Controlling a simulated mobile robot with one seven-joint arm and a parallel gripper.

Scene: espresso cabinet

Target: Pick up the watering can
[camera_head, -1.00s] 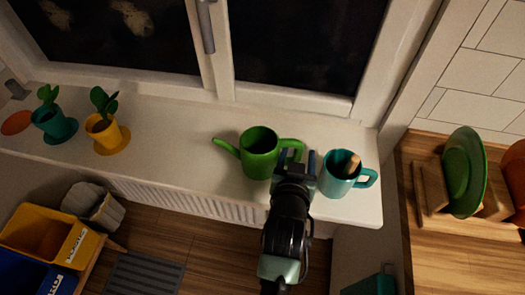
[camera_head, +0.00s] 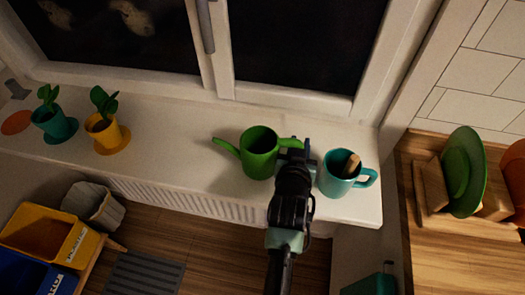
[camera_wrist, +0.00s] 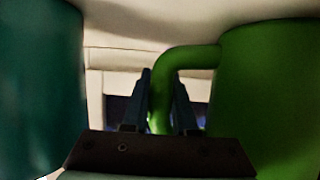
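The green watering can (camera_head: 258,160) stands upright on the white windowsill, its spout to the left and its handle to the right. In the head view my gripper (camera_head: 299,150) is at the handle side, between the can and a teal mug. In the wrist view the two fingers (camera_wrist: 161,95) stand on either side of the handle's downward part and look closed against it. The can's green body (camera_wrist: 275,90) fills the right of that view. My gripper hides part of the handle in the head view.
The teal mug (camera_head: 335,184), with a wooden item inside, stands close to the right of my gripper; it also fills the left of the wrist view (camera_wrist: 40,80). Potted plants stand far left. The sill between them and the can is clear. The window is behind.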

